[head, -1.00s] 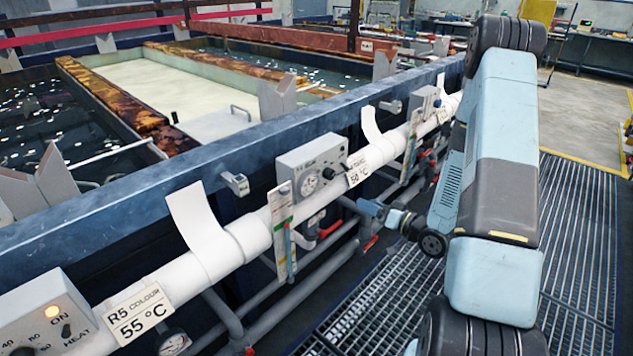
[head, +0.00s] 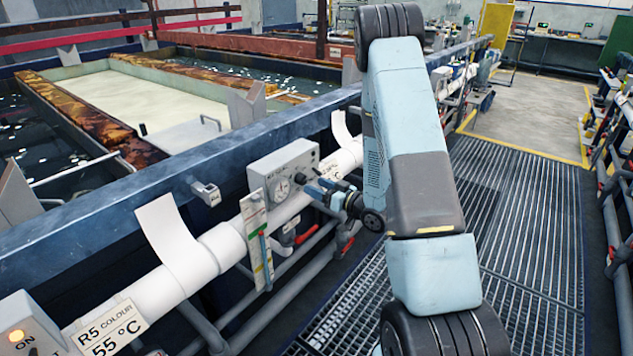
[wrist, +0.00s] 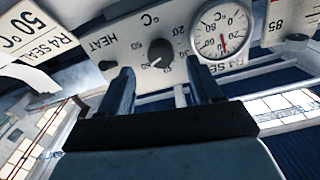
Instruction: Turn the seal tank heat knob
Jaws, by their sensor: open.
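The R4 seal heat box (head: 262,163) is a grey panel on the tank rail, and it fills the top of the wrist view (wrist: 135,22). Its black heat knob (wrist: 160,53) shows in the wrist view, with printed numbers around it and the word HEAT to its left. A round white dial gauge (wrist: 222,32) sits right of the knob. My gripper (wrist: 160,88) is open and empty, its two dark fingers pointing at the panel on either side of the knob and apart from it. In the head view my gripper (head: 312,186) is close to the box's right side; the knob is hard to make out there.
A white pipe (head: 205,262) with an R5 colour 55 °C label (head: 112,328) runs along the tank rail. A thermometer strip (head: 256,238) hangs left of the box. Pipes with red handles (head: 305,233) lie below. The grated walkway (head: 515,220) is clear.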

